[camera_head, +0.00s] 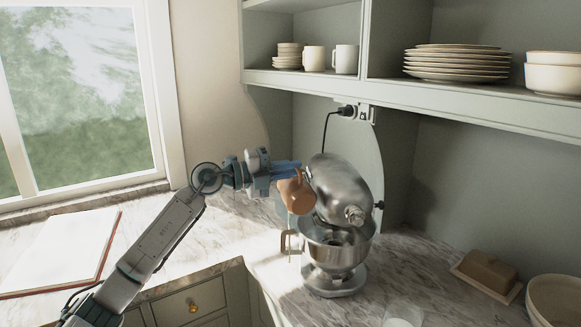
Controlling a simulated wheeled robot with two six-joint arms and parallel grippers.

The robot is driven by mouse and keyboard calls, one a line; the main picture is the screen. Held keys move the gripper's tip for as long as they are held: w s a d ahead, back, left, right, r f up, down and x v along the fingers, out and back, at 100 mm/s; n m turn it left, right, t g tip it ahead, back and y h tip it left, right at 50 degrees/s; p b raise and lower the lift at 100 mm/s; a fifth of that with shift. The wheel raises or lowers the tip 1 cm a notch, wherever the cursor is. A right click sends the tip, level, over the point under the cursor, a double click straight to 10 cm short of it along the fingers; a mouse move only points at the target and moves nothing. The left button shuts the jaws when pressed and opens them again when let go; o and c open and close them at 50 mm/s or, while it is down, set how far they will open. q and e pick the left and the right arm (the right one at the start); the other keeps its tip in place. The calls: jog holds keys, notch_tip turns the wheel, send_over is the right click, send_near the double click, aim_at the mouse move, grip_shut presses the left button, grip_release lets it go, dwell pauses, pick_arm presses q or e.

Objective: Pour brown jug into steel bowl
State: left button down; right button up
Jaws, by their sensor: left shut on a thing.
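The brown jug (298,196) is in the fingers of my left gripper (288,170), which is shut on it. The jug is held in the air, tilted, just left of the stand mixer's head and above the left rim of the steel bowl (336,252). The bowl sits on the mixer's base and has a handle on its left side. A thin pale streak shows below the jug near that handle; I cannot tell whether it is liquid. The mixer head hides part of the bowl's opening. My right gripper is not in view.
The steel stand mixer (336,186) stands over the bowl, its cord running to a wall socket. A butter dish (488,270) and a cream bowl (556,300) are at the right.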

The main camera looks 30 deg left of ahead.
pick_arm(q)
jog(key=shift+w+a+r+n+p, duration=0.55)
jog(key=shift+n+p, duration=0.25)
jog(key=shift+p, duration=0.75)
jog(key=shift+w+a+r+n+p, duration=0.35)
jog(key=shift+a+n+p, duration=0.4)
jog(key=shift+p, duration=0.75)
jog(key=shift+w+a+r+n+p, duration=0.2)
jog(key=shift+w+a+n+p, duration=0.45)
jog(key=shift+p, duration=0.9)
jog(key=shift+w+a+r+n+p, duration=0.3)
jog(key=shift+n+p, duration=0.5)
jog(key=shift+p, duration=0.7)
jog(key=shift+s+f, duration=0.1)
jog(key=shift+f, duration=0.05)
jog(key=m+b, duration=0.1)
jog(key=s+d+m+b, duration=0.1)
jog(key=m, duration=0.1)
jog(key=d+m+b, duration=0.1)
jog(key=m, duration=0.1)
jog(key=shift+s, duration=0.3)
jog(key=shift+s+d+r+m+b, duration=0.1)
jog(key=shift+d+r+m+b, duration=0.05)
jog(key=shift+r+m+b, duration=0.25)
jog(key=shift+f, duration=0.1)
